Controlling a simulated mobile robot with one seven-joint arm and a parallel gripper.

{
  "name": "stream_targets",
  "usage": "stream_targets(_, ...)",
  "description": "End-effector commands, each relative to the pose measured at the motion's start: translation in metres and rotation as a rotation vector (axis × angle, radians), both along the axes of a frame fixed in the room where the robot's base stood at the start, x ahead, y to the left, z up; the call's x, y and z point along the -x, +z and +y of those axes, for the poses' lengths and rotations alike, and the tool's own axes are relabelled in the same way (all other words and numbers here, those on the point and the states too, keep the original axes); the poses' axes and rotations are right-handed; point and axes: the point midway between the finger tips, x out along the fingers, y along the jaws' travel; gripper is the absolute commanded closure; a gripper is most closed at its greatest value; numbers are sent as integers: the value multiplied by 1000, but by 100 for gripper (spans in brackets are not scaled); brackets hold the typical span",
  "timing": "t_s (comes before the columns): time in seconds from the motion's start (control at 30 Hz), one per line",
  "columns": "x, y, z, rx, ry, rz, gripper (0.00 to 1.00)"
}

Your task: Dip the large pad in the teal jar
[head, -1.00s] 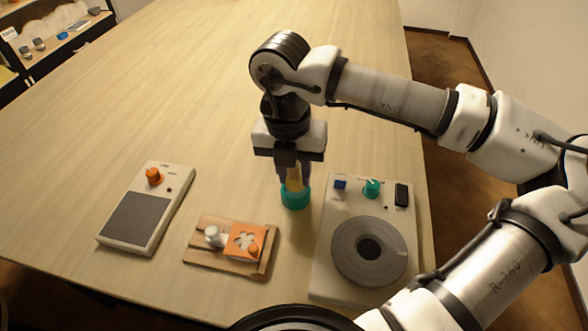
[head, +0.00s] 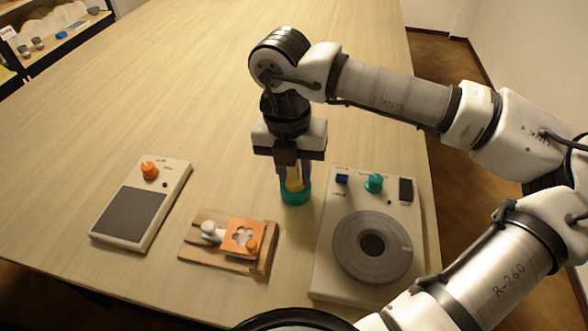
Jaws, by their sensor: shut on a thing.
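The teal jar (head: 295,193) stands upright on the table between the two grey-white devices. My gripper (head: 293,176) points straight down over it, its fingers shut on a yellowish pad (head: 294,181). The pad's lower end is at the jar's mouth and seems to be inside it. The jar wall hides that end, so I cannot tell how deep it is. My fingers hide part of the pad's upper end.
Right of the jar is a device with a grey turntable (head: 345,247) and knobs. Left is a wooden board (head: 197,255) with an orange plate (head: 244,238). Farther left lies a flat device with an orange knob (head: 150,170). The table behind is clear.

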Motion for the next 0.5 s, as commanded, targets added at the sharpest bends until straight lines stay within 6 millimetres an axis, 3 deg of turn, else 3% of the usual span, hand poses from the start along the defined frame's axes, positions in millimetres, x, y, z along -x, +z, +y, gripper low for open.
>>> stream_targets(0.5, 2, -9, 0, 4, 1, 8, 95)
